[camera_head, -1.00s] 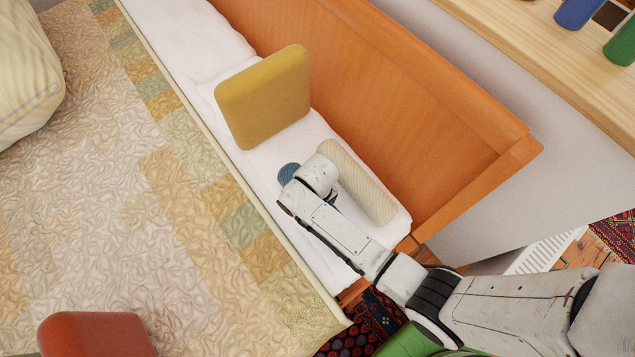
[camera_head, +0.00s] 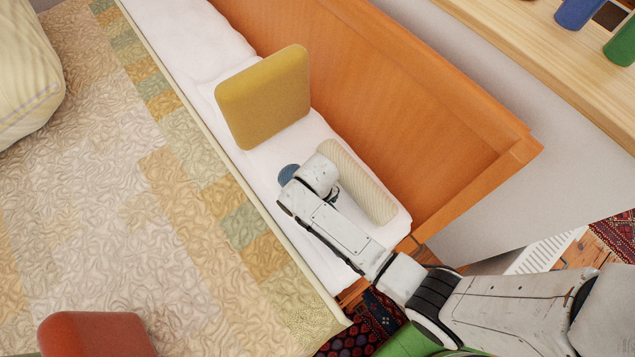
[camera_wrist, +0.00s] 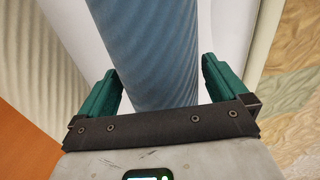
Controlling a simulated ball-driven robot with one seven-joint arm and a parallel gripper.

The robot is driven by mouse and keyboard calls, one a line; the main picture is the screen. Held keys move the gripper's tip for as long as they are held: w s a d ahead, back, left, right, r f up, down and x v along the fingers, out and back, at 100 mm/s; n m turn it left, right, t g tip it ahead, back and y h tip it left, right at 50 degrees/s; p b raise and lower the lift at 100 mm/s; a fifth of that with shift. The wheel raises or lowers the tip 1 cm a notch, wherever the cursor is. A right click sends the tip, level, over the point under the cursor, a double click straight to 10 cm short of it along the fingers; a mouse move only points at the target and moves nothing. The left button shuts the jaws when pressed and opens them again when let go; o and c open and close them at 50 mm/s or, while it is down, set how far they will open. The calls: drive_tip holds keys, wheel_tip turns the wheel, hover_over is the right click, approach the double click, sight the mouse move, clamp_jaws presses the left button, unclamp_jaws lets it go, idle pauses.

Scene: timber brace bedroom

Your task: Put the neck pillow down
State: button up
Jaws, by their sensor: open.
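A blue ribbed roll, which I take to be the neck pillow (camera_wrist: 150,35), lies between the two green fingers of my open gripper (camera_wrist: 161,70) in the wrist view. The right finger stands apart from it; whether the left finger touches it I cannot tell. In the head view only a blue end of the neck pillow (camera_head: 288,173) shows on the white pillow (camera_head: 268,158); my wrist hides the rest, and the fingers are hidden there too.
A cream ribbed bolster (camera_head: 358,182) lies close beside my wrist, along the orange headboard (camera_head: 410,110). A mustard cushion (camera_head: 264,97) stands farther up the bed. The patterned quilt (camera_head: 150,200) is mostly clear, with a red object (camera_head: 97,335) near the bottom.

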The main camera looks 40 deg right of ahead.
wheel_tip(320, 180, up, 11)
drive_tip(key=shift+r+p, duration=0.15)
drive_tip(key=shift+p, duration=0.35)
drive_tip(key=s+d+r, duration=0.3)
drive_tip(key=s+d, duration=0.1)
drive_tip(key=s, duration=0.4)
drive_tip(key=s+d+r+t, duration=0.1)
drive_tip(key=s+d+r, duration=0.2)
drive_tip(key=s, duration=0.5)
drive_tip(key=shift+s+d+r+m, duration=0.3)
drive_tip(key=shift+d+r, duration=0.1)
drive_tip(key=shift+r, duration=0.15)
